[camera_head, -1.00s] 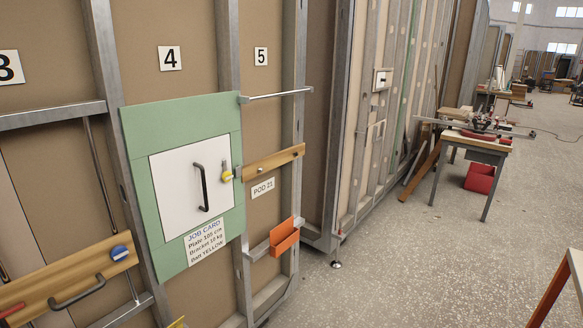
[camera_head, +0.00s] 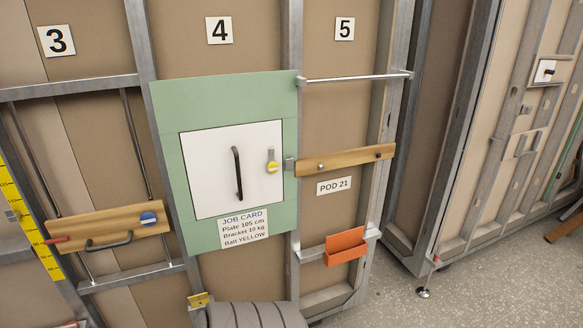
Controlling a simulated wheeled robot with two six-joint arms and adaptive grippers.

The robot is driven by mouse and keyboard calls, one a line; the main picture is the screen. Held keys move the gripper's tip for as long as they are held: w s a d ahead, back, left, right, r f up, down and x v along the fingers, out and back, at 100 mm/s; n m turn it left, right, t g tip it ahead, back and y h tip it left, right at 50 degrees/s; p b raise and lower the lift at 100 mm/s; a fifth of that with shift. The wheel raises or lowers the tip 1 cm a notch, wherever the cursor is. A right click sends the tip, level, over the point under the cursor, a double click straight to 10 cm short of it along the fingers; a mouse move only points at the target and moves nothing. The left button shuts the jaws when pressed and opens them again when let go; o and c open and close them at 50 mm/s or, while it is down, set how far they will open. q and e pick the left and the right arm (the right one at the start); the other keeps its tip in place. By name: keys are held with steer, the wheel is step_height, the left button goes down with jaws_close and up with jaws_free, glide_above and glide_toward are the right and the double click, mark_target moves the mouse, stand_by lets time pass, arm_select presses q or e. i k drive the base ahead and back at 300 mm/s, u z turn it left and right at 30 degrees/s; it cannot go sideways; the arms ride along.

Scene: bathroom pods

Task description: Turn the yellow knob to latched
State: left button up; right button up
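The yellow knob (camera_head: 273,167) sits on the right side of a white hatch door (camera_head: 207,170), beside a grey latch piece. The door has a black vertical handle (camera_head: 237,173) and is set in a green panel (camera_head: 172,118) in bay 4. The door looks closed in its frame. Whether the knob is latched cannot be told at this size. Neither of my grippers is in view. A grey ribbed part at the bottom edge may be mine.
A wooden board with a blue knob (camera_head: 148,219) is left of the panel. To the right are a metal rail (camera_head: 355,77), a wooden strip (camera_head: 345,160) and an orange bin (camera_head: 345,246). A job card (camera_head: 243,226) hangs below the door.

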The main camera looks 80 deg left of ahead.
mark_target(272, 166)
steer(key=u, duration=0.5)
steer(key=i, duration=0.75)
steer(key=u, duration=0.75)
